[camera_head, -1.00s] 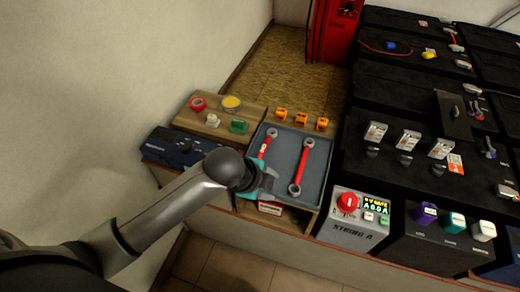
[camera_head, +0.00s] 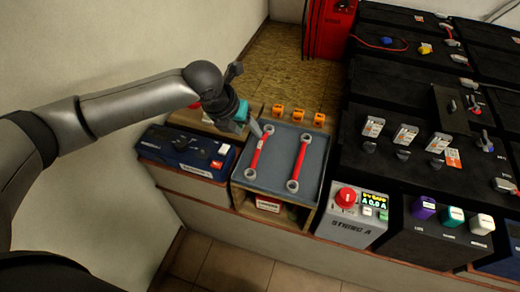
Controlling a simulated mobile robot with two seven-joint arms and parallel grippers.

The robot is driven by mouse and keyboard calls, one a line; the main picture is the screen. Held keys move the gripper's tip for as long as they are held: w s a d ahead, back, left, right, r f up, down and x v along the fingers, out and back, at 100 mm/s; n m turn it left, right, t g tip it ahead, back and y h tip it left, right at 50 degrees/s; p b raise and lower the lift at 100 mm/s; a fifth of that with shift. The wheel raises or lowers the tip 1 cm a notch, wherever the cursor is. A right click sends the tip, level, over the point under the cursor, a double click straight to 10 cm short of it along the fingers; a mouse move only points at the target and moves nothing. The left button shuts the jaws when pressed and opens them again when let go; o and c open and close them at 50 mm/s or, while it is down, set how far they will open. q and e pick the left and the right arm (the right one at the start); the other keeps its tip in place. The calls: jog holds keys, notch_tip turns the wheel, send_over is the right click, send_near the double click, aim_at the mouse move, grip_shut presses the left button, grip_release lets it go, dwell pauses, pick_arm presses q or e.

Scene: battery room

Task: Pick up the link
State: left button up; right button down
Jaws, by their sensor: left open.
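Two red links with grey ring ends lie in a shallow grey tray (camera_head: 278,172). The left link (camera_head: 257,153) leans slightly, its upper ring close to my gripper. The right link (camera_head: 299,161) lies to its right, clear of the gripper. My left gripper (camera_head: 252,124), dark with teal parts, is open and empty over the tray's back left corner, beside the left link's upper ring. I cannot tell whether they touch. My right gripper is not in view.
A dark blue box (camera_head: 185,152) stands left of the tray. Several orange pieces (camera_head: 299,115) sit behind it. A grey unit with a red knob (camera_head: 346,197) stands at its front right. Black batteries (camera_head: 395,100) fill the right side.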

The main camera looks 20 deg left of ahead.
pick_arm(q)
jog(key=b, duration=0.1)
send_near(260, 145)
jog(key=f, duration=0.2)
jog(key=shift+w+d+f+b, duration=0.35)
jog(key=shift+d+f+b, duration=0.25)
jog(key=shift+f, duration=0.15)
jog(key=shift+w+f, duration=0.25)
jog(key=shift+f, duration=0.3)
jog(key=shift+b+x, duration=0.8)
jog(key=shift+x, duration=0.15)
jog(key=shift+w+f+b, duration=0.35)
jog(key=shift+f, duration=0.2)
jog(key=shift+w+f+b, duration=0.3)
jog(key=shift+w+f, duration=0.05)
jog(key=shift+f, duration=0.25)
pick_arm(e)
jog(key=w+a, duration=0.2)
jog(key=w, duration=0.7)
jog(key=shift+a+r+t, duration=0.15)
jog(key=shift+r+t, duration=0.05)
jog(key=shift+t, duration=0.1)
pick_arm(q)
jog(key=shift+c, duration=0.2)
grip_shut()
